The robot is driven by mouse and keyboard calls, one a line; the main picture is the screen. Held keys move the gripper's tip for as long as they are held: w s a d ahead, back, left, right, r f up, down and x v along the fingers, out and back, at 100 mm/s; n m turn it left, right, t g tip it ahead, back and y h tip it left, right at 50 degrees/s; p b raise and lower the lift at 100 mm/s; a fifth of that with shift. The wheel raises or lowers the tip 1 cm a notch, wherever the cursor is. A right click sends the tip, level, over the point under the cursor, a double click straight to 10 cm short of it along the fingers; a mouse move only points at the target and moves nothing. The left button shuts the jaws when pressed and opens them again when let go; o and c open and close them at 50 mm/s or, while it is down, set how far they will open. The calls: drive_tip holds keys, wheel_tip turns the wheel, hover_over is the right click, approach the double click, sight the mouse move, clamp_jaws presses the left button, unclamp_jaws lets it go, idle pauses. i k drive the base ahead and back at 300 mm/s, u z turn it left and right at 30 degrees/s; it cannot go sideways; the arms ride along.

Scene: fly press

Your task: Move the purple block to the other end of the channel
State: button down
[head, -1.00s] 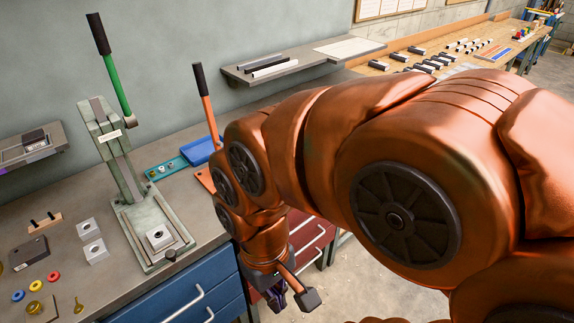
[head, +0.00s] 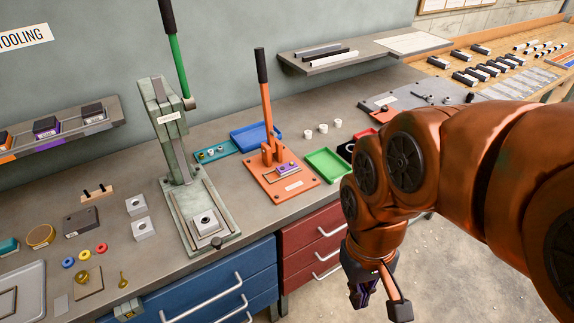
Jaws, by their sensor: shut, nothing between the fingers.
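A small purple block (head: 289,166) sits on the orange lever press (head: 270,185), at a short pale channel-like piece (head: 280,174) on its base plate. It is too small to tell exactly how it sits or at which end. A second purple-edged block with a dark top (head: 46,128) is on the wall shelf at the left. My gripper (head: 362,296) points down in front of the red drawers, below and to the right of the press, apart from both blocks. It is shut and empty, with dark, purplish fingers.
A green-handled press (head: 180,150) stands left of the orange one, its lever rising high. A green tray (head: 327,164), a blue tray (head: 255,137) and several white cylinders (head: 322,128) surround the orange press. Blue drawers (head: 200,295) are below the bench.

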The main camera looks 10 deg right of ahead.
sight(285, 170)
drive_tip(key=z, duration=1.75)
drive_tip(key=i, duration=1.55)
drive_tip(key=u, duration=3.75)
